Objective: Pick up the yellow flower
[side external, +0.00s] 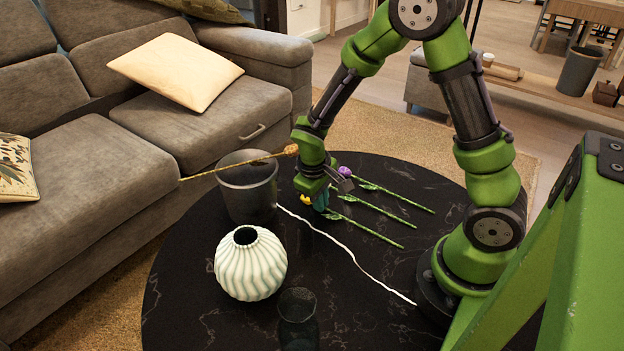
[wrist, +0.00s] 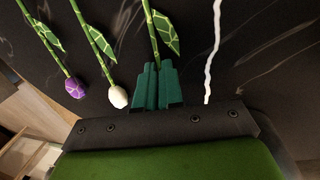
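The yellow flower (side external: 306,200) lies on the black round table, its yellow head showing just left of my fingertips in the side view. Its green stem (wrist: 151,38) runs up to my gripper (wrist: 158,88) in the wrist view. My gripper (side external: 322,203) is low over the table, its teal fingers close together on the stem just behind the head. The head is hidden in the wrist view. I cannot tell whether the flower is clear of the table.
A white flower (wrist: 118,97) and a purple flower (side external: 345,172) lie alongside. A ribbed white vase (side external: 250,265) and a dark glass (side external: 297,318) stand nearer. A white line (side external: 345,250) crosses the table.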

